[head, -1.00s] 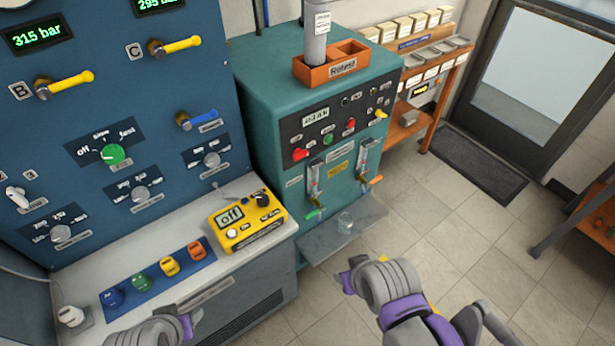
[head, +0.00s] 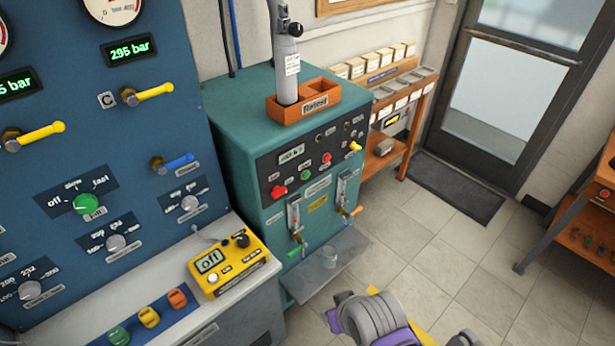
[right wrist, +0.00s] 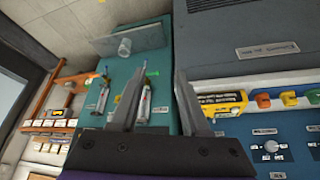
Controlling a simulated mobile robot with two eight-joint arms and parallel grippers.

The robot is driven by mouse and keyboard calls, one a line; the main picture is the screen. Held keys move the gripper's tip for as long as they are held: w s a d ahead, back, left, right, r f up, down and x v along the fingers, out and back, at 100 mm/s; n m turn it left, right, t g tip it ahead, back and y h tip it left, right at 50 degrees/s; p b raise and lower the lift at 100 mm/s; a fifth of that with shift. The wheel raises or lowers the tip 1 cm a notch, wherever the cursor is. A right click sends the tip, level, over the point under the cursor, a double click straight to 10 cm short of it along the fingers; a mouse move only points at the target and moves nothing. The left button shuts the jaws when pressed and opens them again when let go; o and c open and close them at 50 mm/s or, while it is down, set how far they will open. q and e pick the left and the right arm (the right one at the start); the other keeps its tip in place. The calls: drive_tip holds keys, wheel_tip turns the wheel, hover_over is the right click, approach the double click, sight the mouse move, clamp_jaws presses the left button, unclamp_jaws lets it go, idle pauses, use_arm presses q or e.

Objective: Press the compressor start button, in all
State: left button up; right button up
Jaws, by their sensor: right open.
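The teal cabinet (head: 228,122) carries a dark control panel with a green button (head: 305,174), a red button (head: 326,158) and a red knob (head: 278,191). The small labels are too blurred to tell which is the compressor start button. My right gripper (right wrist: 160,75) is open and empty in the right wrist view, with part of the teal cabinet behind its fingers. In the head view my right arm shows at the bottom, in front of the cabinet and apart from the panel. My left gripper is out of view.
A blue panel (head: 150,60) with valves and knobs stands at the left. A yellow meter (head: 232,262) sits on the grey bench below it. A glass (head: 330,256) stands on the cabinet's low shelf. An orange rack (head: 300,108) holds a cylinder on top.

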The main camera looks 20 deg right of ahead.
clamp_jaws()
idle(1.5)
